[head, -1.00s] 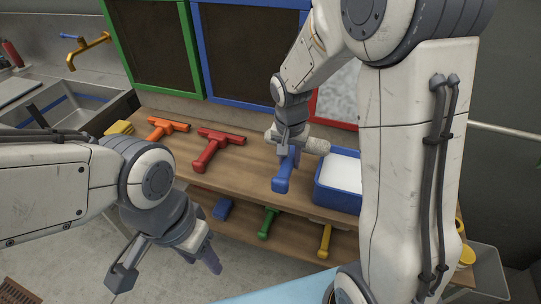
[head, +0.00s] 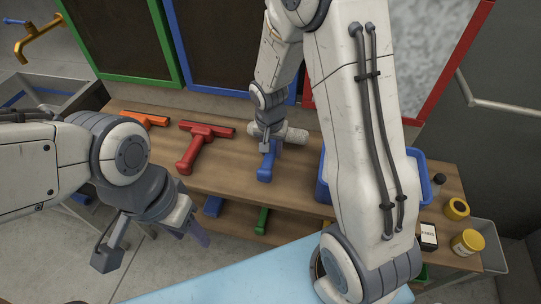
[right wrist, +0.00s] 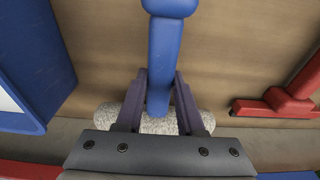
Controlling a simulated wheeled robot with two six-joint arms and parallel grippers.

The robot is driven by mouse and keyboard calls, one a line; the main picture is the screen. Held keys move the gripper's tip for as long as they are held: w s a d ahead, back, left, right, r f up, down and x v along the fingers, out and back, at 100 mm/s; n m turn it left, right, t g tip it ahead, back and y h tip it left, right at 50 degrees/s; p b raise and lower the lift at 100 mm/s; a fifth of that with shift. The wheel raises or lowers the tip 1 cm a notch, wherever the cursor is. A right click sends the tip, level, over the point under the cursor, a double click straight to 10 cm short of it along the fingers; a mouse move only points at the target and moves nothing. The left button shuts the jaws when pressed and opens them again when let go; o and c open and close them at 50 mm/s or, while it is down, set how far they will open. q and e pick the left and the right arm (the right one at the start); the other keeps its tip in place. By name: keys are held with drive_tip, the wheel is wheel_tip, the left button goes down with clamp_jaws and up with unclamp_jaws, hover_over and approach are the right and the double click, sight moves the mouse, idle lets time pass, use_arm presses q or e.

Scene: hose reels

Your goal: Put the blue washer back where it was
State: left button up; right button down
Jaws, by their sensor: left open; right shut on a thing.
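The blue washer (head: 267,166) has a blue handle and a grey-white fleecy sleeve (head: 294,135). It is at the wooden bench top, between the red squeegee (head: 195,153) and the blue tub (head: 324,177). Its handle points to the bench's front edge. My right gripper (head: 265,144) is shut on the handle near the sleeve. In the right wrist view, both fingers flank the blue handle (right wrist: 161,55), with the sleeve (right wrist: 155,124) behind them. I cannot tell whether the washer touches the bench. My left gripper (head: 153,238) is open and empty, low in front of the bench.
An orange squeegee (head: 146,119) lies at the bench's left. A blue tool (head: 213,206) and a green tool (head: 262,220) are on the lower shelf. My right arm partly hides the tub. A yellow tape roll (head: 456,209) and a yellow-lidded jar (head: 467,243) stand at the right end.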

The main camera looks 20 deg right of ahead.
sight(271, 157)
wheel_tip(271, 157, down, 3)
drive_tip(key=shift+r, duration=0.15)
drive_tip(key=shift+a, duration=0.1)
drive_tip(key=shift+b, duration=0.3)
drive_tip(key=c, duration=0.5)
unclamp_jaws()
